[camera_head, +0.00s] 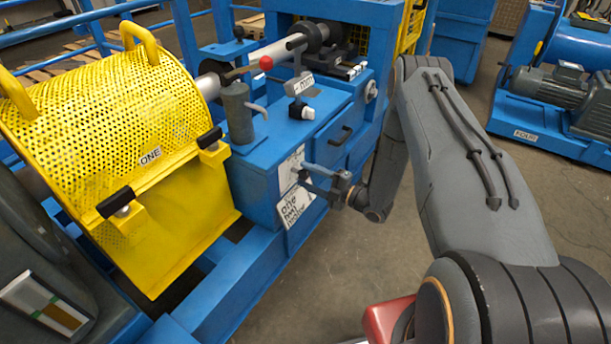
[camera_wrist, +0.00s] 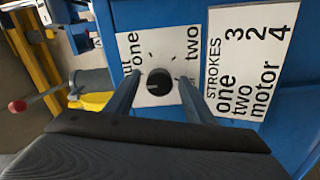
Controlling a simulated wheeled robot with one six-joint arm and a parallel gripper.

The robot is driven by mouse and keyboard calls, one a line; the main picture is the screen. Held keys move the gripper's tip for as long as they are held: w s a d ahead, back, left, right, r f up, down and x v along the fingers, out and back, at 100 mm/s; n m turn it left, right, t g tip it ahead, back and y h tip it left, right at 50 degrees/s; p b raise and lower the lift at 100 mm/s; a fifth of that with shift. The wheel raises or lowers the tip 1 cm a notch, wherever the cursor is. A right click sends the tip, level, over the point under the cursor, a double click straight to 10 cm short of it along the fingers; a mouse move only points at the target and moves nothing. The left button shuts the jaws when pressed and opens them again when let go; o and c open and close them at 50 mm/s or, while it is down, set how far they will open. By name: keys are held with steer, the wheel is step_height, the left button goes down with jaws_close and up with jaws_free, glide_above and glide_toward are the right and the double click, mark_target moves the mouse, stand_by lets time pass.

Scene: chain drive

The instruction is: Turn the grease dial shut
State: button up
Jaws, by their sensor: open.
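The grease dial is a round black knob (camera_wrist: 159,81) on a white plate (camera_wrist: 147,52) with "one", "two" and a partly cut-off word ending in "ut". In the wrist view the knob lies between the two fingers of my gripper (camera_wrist: 158,84), with a dark finger on each side and gaps to both. I cannot tell which mark the knob points to. In the head view my gripper (camera_head: 312,178) is in front of the plate (camera_head: 287,166) on the blue cabinet's front and hides part of it. My gripper is open and empty.
A white "STROKES" card (camera_wrist: 238,84) is beside the dial plate, and also shows in the head view (camera_head: 297,208). A grey pump with a red-knobbed lever (camera_head: 265,62) stands above. A yellow perforated guard (camera_head: 120,110) is at left. The floor (camera_head: 360,262) in front is clear.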

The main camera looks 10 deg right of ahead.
steer(key=v, duration=0.6)
steer(key=shift+s+d, duration=0.2)
steer(key=shift+d, duration=0.05)
steer(key=shift+r, duration=0.1)
steer(key=w+r+m+g+h, duration=0.1)
steer(key=w+r+m+h, duration=0.2)
steer(key=w+r+h, duration=0.15)
steer(key=s+d+r+m+g+h+p, duration=0.1)
steer(key=d+r+m+g+h, duration=0.15)
steer(key=r+m, duration=0.2)
steer(key=s+d+r+m+g+h+p, duration=0.1)
steer(key=d+r+m+h, duration=0.1)
steer(key=r+m+h, duration=0.3)
steer(key=s+a+r+m+g+p, duration=0.1)
steer(key=s+r+m, duration=0.3)
steer(key=s, duration=0.6)
steer(key=s+a+r+m+g+p, duration=0.1)
steer(key=s+a+r+m+g, duration=0.2)
steer(key=s+r, duration=0.3)
steer(key=s+a+r+m+g+p, duration=0.1)
steer(key=s+r+m+g, duration=0.3)
steer(key=s, duration=1.2)
steer(key=shift+a+r+m+h, duration=0.35)
steer(key=shift+a+r+h, duration=0.05)
steer(key=shift+a+r, duration=0.45)
